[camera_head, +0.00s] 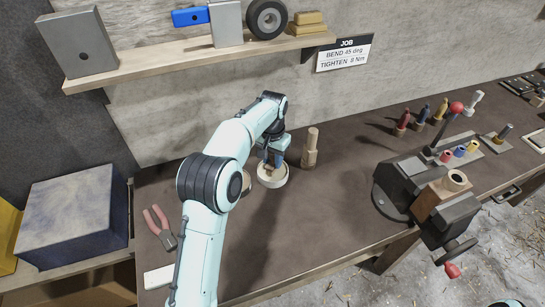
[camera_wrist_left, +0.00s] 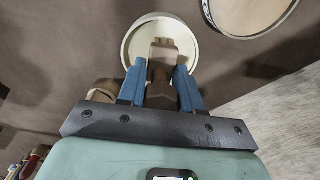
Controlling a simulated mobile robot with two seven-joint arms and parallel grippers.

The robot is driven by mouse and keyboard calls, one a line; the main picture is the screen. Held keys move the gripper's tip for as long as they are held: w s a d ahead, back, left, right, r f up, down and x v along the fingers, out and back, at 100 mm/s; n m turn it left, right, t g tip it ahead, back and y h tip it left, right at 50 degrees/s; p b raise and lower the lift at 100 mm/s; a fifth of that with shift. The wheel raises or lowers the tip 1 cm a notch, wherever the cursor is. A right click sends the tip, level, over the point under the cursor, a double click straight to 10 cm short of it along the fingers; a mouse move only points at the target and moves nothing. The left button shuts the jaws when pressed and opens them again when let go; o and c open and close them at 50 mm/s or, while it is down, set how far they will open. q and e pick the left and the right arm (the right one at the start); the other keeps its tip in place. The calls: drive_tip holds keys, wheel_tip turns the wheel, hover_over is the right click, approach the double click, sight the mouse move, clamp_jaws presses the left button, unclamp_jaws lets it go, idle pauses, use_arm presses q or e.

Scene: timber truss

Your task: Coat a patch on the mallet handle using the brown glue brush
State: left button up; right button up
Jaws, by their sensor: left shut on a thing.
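My left gripper (camera_head: 272,155) is shut on the brown glue brush, above a white round pot (camera_head: 277,184). In the left wrist view the brush (camera_wrist_left: 160,72) sits between the blue fingers, its pale, wide end over or inside the pot (camera_wrist_left: 130,42); I cannot tell whether it touches the bottom. An upright wooden piece (camera_head: 310,148), thicker below with a round stem on top, stands just right of the pot and looks like the mallet handle. A wooden block with a round hole (camera_head: 457,180) sits in the vise. My right gripper is not in view.
The grey vise (camera_head: 405,183) with its red-knobbed lever stands at the bench's front right. Red-handled pliers (camera_head: 158,225) lie at left. Several coloured-handled tools (camera_head: 423,115) stand at back right. A shelf (camera_head: 170,57) overhangs the back.

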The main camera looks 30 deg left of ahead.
use_arm(q)
drive_tip(key=shift+f, duration=0.5)
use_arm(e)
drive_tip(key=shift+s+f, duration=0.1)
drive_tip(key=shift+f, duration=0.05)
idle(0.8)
use_arm(q)
drive_tip(key=shift+f, duration=0.1)
idle(1.4)
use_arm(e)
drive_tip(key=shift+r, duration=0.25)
use_arm(q)
drive_tip(key=shift+w+r+p, duration=0.15)
drive_tip(key=shift+r+p, duration=0.95)
drive_tip(key=shift+r, duration=2.5)
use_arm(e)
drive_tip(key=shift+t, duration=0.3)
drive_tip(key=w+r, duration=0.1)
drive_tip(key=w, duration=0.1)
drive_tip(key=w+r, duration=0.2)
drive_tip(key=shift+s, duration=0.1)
